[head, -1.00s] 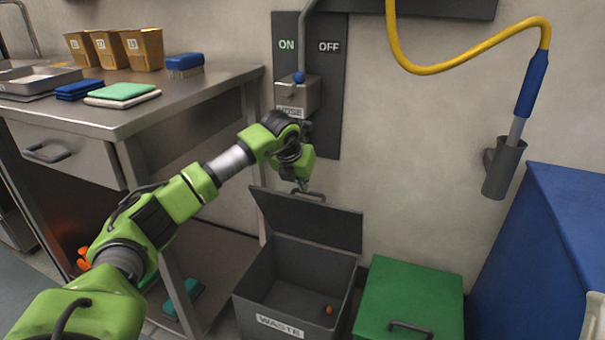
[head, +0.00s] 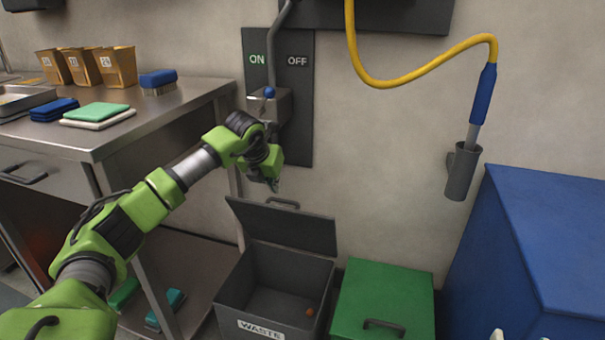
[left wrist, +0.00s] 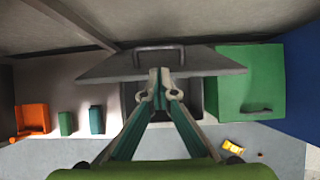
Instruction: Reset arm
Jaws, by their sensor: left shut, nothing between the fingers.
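My left arm reaches in from the left of the head view, and its gripper (head: 273,184) hangs before the wall, just above the raised lid (head: 280,226) of the grey waste bin (head: 262,325). The gripper is shut and empty. In the left wrist view its fingertips (left wrist: 160,76) meet in front of the lid (left wrist: 205,65), near the lid's handle (left wrist: 158,50). I cannot tell for certain whether they touch it, but a gap shows in the head view.
A small orange item (head: 310,312) lies in the open bin. Beside it are a closed green bin (head: 385,295) and a large blue one (head: 550,235). A steel table (head: 165,110) stands left. A switch box with blue-knobbed lever (head: 269,92) and a hose holster (head: 461,172) are on the wall.

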